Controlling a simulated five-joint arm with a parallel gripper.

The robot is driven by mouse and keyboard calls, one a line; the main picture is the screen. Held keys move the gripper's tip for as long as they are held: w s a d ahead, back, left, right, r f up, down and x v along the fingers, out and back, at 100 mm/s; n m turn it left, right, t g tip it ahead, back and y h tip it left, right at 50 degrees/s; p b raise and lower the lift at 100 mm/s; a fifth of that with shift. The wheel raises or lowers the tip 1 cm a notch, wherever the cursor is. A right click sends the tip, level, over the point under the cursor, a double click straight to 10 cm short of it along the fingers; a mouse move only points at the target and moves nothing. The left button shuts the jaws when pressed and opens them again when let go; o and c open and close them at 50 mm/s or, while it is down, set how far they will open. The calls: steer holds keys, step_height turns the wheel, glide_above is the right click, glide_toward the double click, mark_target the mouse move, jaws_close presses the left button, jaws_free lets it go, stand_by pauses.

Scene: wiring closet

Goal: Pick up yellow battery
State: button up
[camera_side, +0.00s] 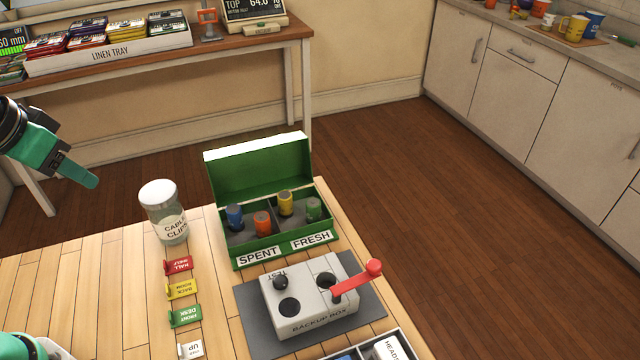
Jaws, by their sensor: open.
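The yellow battery (285,203) stands upright in the open green box (258,171), just right of the divider, on the side labelled FRESH. A green battery (313,209) stands to its right on that side. A blue battery (234,216) and an orange battery (262,223) stand in the left side, labelled SPENT. My gripper (82,174) is at the upper left, raised and well left of the box. It is open, with nothing seen in it.
A lidded jar of cable clips (164,212) stands left of the box. In front of the box, a backup box (306,296) with a red lever (357,278) sits on a grey mat (246,318). Several coloured tags, including a red one (178,265), line the table to the left.

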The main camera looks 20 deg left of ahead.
steer(key=w+d+r+m+g, duration=0.15)
steer(key=w+d, duration=0.25)
steer(key=w, duration=0.6)
steer(key=m+g, duration=0.2)
steer(key=g, duration=0.2)
glide_above(284, 194)
steer(key=shift+t, duration=0.25)
step_height(284, 194, down, 16)
steer(key=shift+r, duration=0.2)
steer(key=shift+w+d+f, duration=0.15)
steer(key=shift+d+f, duration=0.15)
steer(key=shift+f, duration=1.4)
steer(key=shift+s+a+f, duration=0.1)
steer(key=shift+a+f, duration=0.05)
steer(key=shift+f, duration=1.15)
steer(key=shift+s+a+f, duration=0.1)
steer(key=shift+f, duration=1.2)
